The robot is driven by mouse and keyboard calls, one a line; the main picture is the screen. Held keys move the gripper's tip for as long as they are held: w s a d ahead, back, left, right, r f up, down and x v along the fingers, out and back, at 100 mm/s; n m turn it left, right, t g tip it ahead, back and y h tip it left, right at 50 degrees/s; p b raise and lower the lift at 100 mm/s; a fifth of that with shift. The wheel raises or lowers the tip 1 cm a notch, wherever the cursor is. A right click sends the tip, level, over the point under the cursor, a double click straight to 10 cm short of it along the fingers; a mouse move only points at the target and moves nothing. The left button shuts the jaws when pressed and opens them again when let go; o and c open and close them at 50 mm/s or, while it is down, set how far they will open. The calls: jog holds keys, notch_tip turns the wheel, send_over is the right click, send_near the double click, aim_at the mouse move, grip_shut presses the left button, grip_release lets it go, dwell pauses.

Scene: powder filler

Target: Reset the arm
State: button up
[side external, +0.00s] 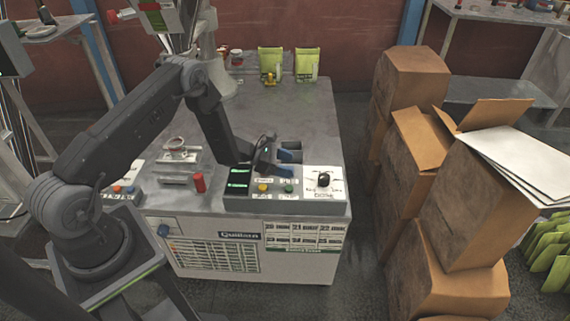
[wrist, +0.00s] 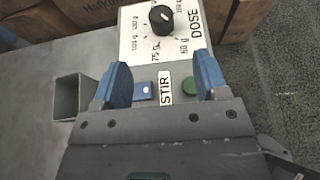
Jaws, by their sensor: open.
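My gripper (side external: 286,165) is open, with its blue fingers over the control panel (side external: 307,201) at the table's front right. In the wrist view my gripper (wrist: 161,70) has nothing between its fingers. Between and beyond the fingertips lie the STIR label (wrist: 165,92), a small blue button (wrist: 143,91) and a green button (wrist: 188,88). The black DOSE knob (wrist: 161,19) is beyond the fingertips, on a white plate; it also shows in the side view (side external: 323,180). A yellow button (side external: 263,187) sits left of the green one. Whether a finger touches the panel is unclear.
A square open container (wrist: 72,97) stands left of the fingers. A red cylinder (side external: 199,182) stands left of the panel. Stacked cardboard boxes (side external: 467,205) rise to the right, across a gap. Two green pouches (side external: 307,64) stand at the back. The mid-table is largely clear.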

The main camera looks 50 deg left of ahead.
jog(key=s+d+r+m+g+h, duration=0.1)
jog(key=d+r+m+g, duration=0.3)
jog(key=r, duration=0.6)
jog(key=s+d+r+m+g+h, duration=0.1)
jog(key=s+d+r+m, duration=0.1)
jog(key=d+r+m, duration=0.6)
jog(key=s+d+r+m+g+y, duration=0.25)
jog(key=s+r+m, duration=0.25)
jog(key=s+r, duration=0.6)
jog(key=s+a+r+m+t+y, duration=0.1)
jog(key=s+a+r+m+y, duration=0.1)
jog(key=s, duration=0.7)
jog(key=s+a+r+m+t+y, duration=0.2)
jog(key=s+r+m+y, duration=0.3)
jog(key=s, duration=0.5)
jog(key=m+y, duration=0.2)
jog(key=m, duration=0.1)
jog(key=shift+r, duration=0.1)
